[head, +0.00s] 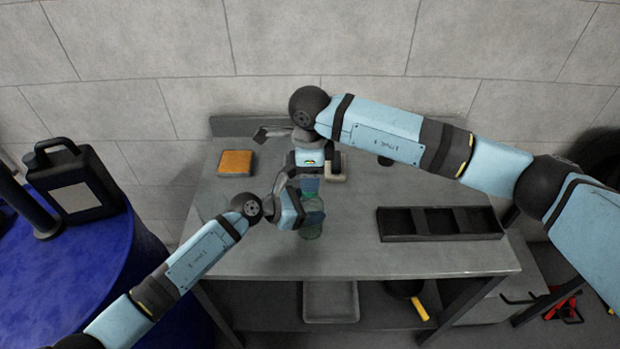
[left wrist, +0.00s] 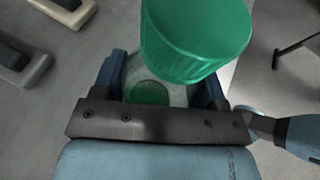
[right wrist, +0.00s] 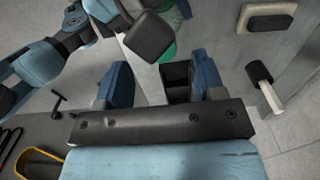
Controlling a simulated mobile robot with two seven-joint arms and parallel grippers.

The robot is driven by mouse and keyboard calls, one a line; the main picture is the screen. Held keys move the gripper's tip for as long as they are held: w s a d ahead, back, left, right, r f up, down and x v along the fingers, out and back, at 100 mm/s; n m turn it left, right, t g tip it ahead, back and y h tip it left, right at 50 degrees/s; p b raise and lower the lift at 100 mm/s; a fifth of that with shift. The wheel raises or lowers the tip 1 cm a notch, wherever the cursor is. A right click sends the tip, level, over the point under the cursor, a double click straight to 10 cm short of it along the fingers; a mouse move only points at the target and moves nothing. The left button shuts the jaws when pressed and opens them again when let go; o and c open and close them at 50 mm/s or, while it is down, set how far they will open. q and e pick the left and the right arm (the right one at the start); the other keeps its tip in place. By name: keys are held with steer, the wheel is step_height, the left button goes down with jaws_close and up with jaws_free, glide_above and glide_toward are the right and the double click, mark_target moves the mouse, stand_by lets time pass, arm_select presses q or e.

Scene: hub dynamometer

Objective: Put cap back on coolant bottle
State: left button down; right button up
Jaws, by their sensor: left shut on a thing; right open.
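The coolant bottle (head: 311,227) is clear and green and stands over the table's middle, partly hidden by my grippers. My left gripper (head: 297,207) is shut on it from the left. In the left wrist view, a clear part with a green round patch (left wrist: 150,93) lies between the fingers, and a large green cylinder (left wrist: 195,45) shows just beyond. I cannot tell whether the green cylinder is the cap or part of the bottle. My right gripper (head: 309,178) is above and behind the bottle. It is open and empty in the right wrist view (right wrist: 160,82). No separate cap is clearly visible.
An orange sponge-like block (head: 237,163) lies at the table's back left, and a beige block (head: 337,168) behind the grippers. A black compartment tray (head: 440,236) lies at right. A black jug (head: 76,183) stands on a blue drum (head: 90,262) at left. The table's front left is clear.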

steer(key=shift+r, duration=0.65)
steer(key=o, duration=0.6)
steer(key=shift+c, duration=0.2)
step_height(320, 180, up, 12)
